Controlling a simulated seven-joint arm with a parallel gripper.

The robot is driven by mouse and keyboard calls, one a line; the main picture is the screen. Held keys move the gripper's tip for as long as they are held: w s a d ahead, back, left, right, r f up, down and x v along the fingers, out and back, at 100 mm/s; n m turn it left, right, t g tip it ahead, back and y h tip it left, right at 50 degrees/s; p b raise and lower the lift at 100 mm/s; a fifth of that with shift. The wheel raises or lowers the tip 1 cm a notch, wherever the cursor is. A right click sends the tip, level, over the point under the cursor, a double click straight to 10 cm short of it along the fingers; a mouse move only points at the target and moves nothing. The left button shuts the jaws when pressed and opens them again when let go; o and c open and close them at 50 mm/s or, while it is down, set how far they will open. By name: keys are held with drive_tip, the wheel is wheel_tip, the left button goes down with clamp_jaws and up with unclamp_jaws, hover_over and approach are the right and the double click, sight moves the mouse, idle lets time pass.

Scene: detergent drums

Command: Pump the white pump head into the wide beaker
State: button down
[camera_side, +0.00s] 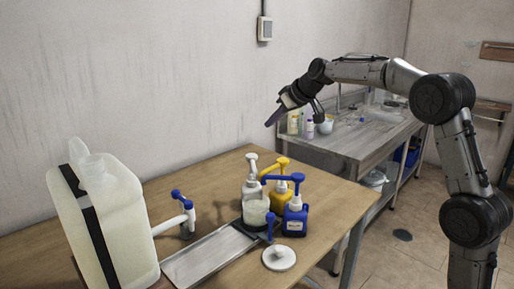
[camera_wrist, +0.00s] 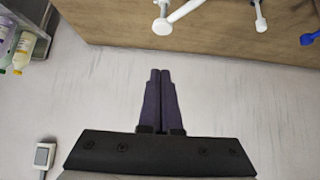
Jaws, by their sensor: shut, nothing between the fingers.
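The white pump head (camera_side: 252,160) tops a white bottle (camera_side: 251,185) in the back of the bottle group on the wooden table. The wide beaker (camera_side: 256,212), clear and whitish, stands just in front of that bottle and hides its lower part. A white pump part (camera_wrist: 182,12) shows at that view's top edge, likely the white pump head. The beaker is not identifiable there.
A yellow pump bottle (camera_side: 280,190) and a blue one (camera_side: 295,218) crowd the beaker's right. A metal tray (camera_side: 208,258), a white-and-blue spouted piece (camera_side: 174,224) and a large jug (camera_side: 122,225) stand left. A white disc (camera_side: 279,257) lies in front. The sink counter (camera_side: 345,143) is behind.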

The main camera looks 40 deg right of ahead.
hover_over(250, 154)
drive_tip(key=s, duration=0.3)
wheel_tip(250, 154, down, 7)
drive_tip(key=shift+w+f, duration=0.15)
wheel_tip(250, 154, down, 2)
drive_tip(key=shift+f, duration=0.9)
